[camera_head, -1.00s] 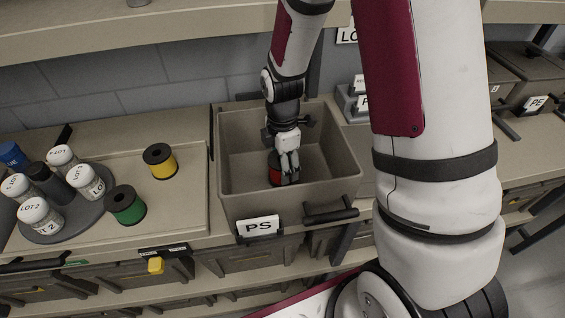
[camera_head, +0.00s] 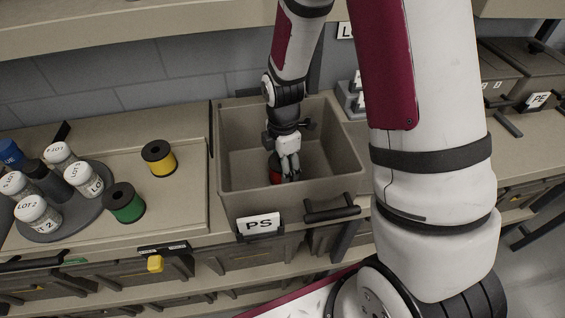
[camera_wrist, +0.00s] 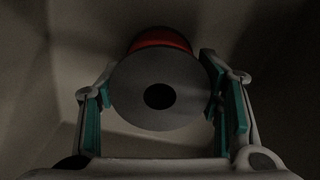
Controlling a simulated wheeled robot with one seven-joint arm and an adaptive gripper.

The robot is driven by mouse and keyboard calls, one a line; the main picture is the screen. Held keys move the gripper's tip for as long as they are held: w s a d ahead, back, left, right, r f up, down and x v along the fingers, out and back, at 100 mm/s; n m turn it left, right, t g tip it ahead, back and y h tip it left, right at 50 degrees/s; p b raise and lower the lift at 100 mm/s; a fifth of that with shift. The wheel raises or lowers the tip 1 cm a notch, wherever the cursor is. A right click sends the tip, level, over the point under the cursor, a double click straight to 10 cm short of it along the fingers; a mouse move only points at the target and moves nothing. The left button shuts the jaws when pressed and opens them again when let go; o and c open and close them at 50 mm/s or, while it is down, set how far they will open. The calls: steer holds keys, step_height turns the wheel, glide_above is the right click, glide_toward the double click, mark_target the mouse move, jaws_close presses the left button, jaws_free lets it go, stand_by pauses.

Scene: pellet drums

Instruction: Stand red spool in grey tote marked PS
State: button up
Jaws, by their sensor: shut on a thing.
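The red spool (camera_head: 274,170) is inside the grey tote marked PS (camera_head: 230,188), mostly hidden behind my gripper (camera_head: 289,176) in the head view. In the wrist view the spool's dark round end with its centre hole (camera_wrist: 150,100) faces the camera, with a red band showing behind it. My gripper's teal-padded fingers (camera_wrist: 162,108) stand on both sides of the spool, shut on it. The spool looks upright. Whether its lower end touches the tote floor cannot be told.
A yellow spool (camera_head: 159,158) and a green spool (camera_head: 125,204) stand on the counter left of the tote. A round grey tray (camera_head: 62,226) holds several labelled jars. The tote's walls rise around my gripper. Another bin marked PE (camera_head: 537,100) is at the far right.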

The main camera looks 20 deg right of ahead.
steer(key=shift+f, duration=0.1)
steer(key=o, duration=1.4)
steer(key=shift+c, duration=0.2)
step_height(320, 180, up, 6)
steer(key=shift+p, duration=1.25)
step_height(320, 180, up, 12)
steer(key=p, duration=0.3)
